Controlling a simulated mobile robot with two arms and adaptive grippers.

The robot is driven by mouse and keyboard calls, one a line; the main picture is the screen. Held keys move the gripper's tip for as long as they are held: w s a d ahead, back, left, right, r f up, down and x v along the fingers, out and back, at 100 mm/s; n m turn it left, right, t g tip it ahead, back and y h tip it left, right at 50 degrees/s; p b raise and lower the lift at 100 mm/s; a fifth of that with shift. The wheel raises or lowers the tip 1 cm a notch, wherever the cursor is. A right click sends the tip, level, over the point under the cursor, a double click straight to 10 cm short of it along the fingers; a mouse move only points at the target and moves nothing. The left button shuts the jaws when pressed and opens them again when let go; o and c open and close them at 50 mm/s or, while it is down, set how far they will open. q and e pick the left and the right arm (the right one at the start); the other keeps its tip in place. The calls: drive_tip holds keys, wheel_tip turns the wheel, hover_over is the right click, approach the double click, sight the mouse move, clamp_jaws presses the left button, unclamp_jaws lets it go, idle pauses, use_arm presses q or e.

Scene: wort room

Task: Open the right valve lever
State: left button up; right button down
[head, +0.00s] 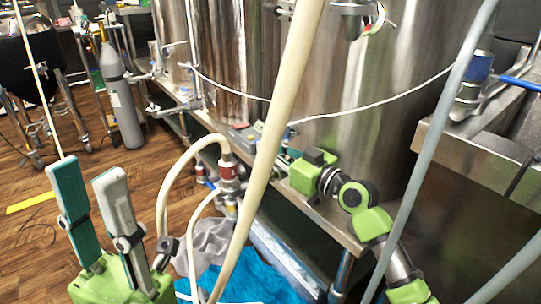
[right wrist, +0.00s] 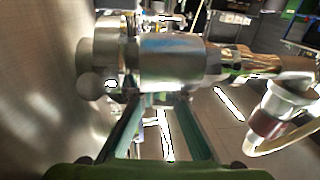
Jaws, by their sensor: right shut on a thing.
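The steel valve and pipe (right wrist: 170,60) run across the right wrist view beside the tank wall. In the head view the valve is low on the tank front, largely hidden by my right gripper and a hose. My right gripper (head: 287,153) reaches it from the right. In the right wrist view its two green fingers (right wrist: 160,105) extend to just below the pipe. It is shut on what seems to be the right valve lever, which is mostly hidden. My left gripper (head: 90,192) is open and empty at the lower left, away from the valve.
A red and white hose fitting (head: 230,172) with a cream hose hangs left of the valve. A thick cream hose (head: 268,150) crosses in front. Blue and grey cloths (head: 255,283) lie below. A grey gas cylinder (head: 120,100) stands at the left on wooden floor.

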drive_tip(key=shift+a, duration=0.1)
drive_tip(key=c, duration=2)
unclamp_jaws()
drive_tip(key=shift+c, duration=0.2)
